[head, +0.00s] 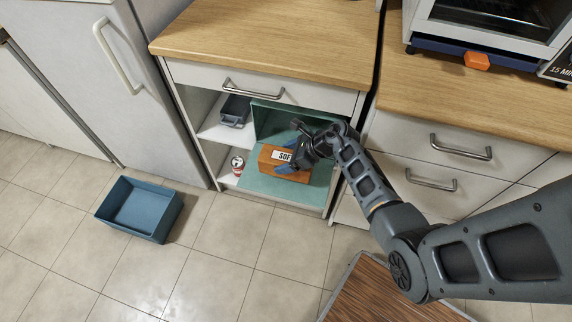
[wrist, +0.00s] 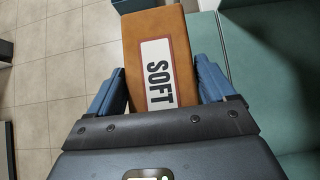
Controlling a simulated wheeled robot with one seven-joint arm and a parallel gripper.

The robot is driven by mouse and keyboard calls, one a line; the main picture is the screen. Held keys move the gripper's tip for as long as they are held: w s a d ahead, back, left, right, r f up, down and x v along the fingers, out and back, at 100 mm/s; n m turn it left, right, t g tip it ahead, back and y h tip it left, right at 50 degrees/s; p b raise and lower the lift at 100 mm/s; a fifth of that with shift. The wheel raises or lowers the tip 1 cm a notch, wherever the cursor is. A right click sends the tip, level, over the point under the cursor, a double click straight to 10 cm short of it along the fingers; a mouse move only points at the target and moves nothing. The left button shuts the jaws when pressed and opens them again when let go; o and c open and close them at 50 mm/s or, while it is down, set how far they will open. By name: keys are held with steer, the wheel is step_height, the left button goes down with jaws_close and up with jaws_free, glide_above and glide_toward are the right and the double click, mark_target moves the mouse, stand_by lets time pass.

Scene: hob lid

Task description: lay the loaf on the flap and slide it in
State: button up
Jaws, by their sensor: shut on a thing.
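The loaf is an orange-brown block (head: 268,162) with a white label reading SOFT. My gripper (head: 290,157) is shut on it, and in the wrist view its blue fingers sit on either side of the loaf (wrist: 157,45). The teal flap (head: 310,190) lies lowered, jutting from the teal-lined compartment (head: 268,120) of the cabinet. In the head view the loaf overlaps the flap; whether it touches cannot be told. My arm hides part of the compartment.
Open shelves beside the compartment hold a grey bin (head: 235,110) and a red-and-white can (head: 238,166). A blue tray (head: 140,207) stands on the tiled floor at left. A wooden counter (head: 270,45) is above. A brown wooden surface (head: 390,295) is at the bottom.

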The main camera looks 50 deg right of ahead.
steer(key=shift+w+d+f+b, duration=0.15)
steer(key=shift+f+b, duration=0.25)
steer(key=shift+f, duration=1.65)
steer(key=shift+f, duration=0.1)
steer(key=o, duration=1.2)
steer(key=shift+c, duration=0.2)
